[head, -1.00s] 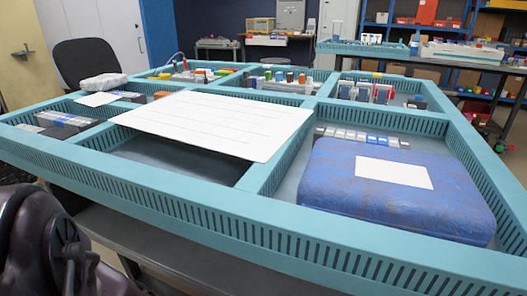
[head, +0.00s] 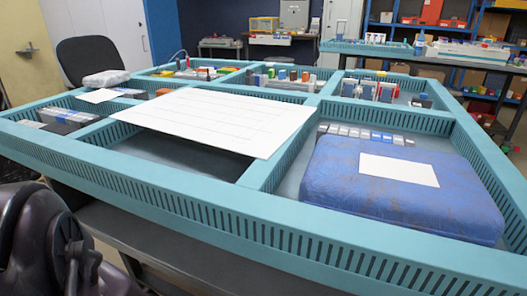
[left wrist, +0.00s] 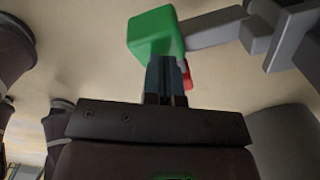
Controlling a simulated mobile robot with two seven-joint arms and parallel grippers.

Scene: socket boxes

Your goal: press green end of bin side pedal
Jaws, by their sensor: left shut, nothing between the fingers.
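The green end (left wrist: 152,36) of the pedal shows at the top middle of the left wrist view. A grey bar (left wrist: 215,27) runs from it to the right. My left gripper (left wrist: 167,65) is shut and empty, with its fingertips at the lower edge of the green end. I cannot tell whether they touch it. A small red part (left wrist: 187,78) shows just behind the fingers, mostly hidden. The pedal does not show in the head view, where only dark links of my left arm show at the lower left. My right gripper is in neither view.
A teal divided tray (head: 200,200) fills most of the head view. It holds a blue case (head: 335,205), a white sheet (head: 215,120) and several small parts. Grey bracket pieces (left wrist: 290,35) stand right of the pedal in the left wrist view.

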